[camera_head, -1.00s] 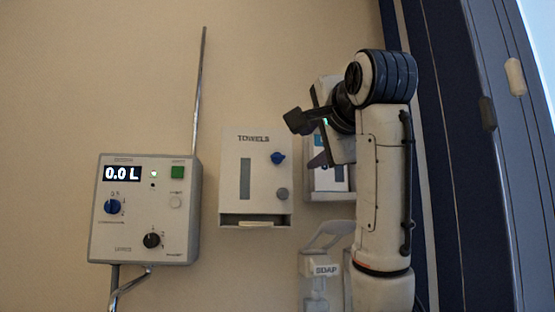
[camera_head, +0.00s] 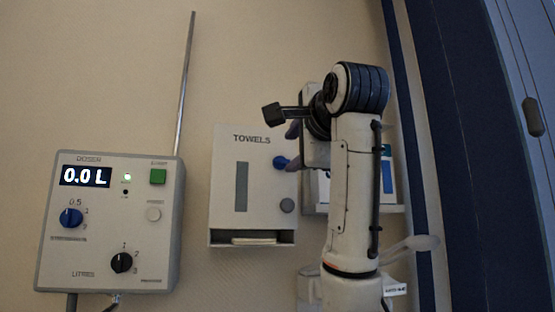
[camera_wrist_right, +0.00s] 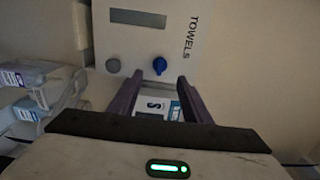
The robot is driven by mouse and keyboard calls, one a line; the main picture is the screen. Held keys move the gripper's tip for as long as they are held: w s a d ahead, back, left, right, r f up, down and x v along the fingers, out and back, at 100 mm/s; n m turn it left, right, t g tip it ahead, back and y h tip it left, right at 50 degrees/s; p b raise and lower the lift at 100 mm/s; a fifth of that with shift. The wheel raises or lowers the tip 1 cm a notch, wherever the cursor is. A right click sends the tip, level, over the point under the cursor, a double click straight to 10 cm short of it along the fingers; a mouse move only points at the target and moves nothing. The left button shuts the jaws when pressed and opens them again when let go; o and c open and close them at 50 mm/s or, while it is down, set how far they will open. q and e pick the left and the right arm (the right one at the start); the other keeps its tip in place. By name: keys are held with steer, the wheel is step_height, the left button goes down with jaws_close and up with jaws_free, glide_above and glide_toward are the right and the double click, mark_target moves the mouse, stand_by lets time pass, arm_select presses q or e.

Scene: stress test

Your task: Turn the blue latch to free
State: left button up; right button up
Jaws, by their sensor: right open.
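The blue latch (camera_head: 280,162) is a small round knob with a raised grip at the upper right of the white towel dispenser (camera_head: 225,205). In the right wrist view the latch (camera_wrist_right: 160,65) lies just beyond and between the purple fingertips. My right gripper (camera_head: 291,147) is open and empty, close to the latch in the head view; I see no clear contact. In the right wrist view its fingers (camera_wrist_right: 160,82) stand apart, pointing at the dispenser. My left gripper is not in view.
A grey doser box (camera_head: 110,220) with its own blue knob (camera_head: 71,218), a black knob and a green button hangs to the left. A grey button (camera_head: 287,205) sits below the latch. Bottles (camera_wrist_right: 25,75) on a rack show in the wrist view. A dark blue door frame stands right.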

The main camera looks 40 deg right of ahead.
mark_target(282, 161)
steer(key=p+x, duration=0.2)
steer(key=x, duration=0.5)
steer(key=shift+w+d, duration=0.2)
steer(key=shift+w, duration=0.05)
steer(key=shift+w+f, duration=0.1)
steer(key=shift+w, duration=0.15)
steer(key=c, duration=1)
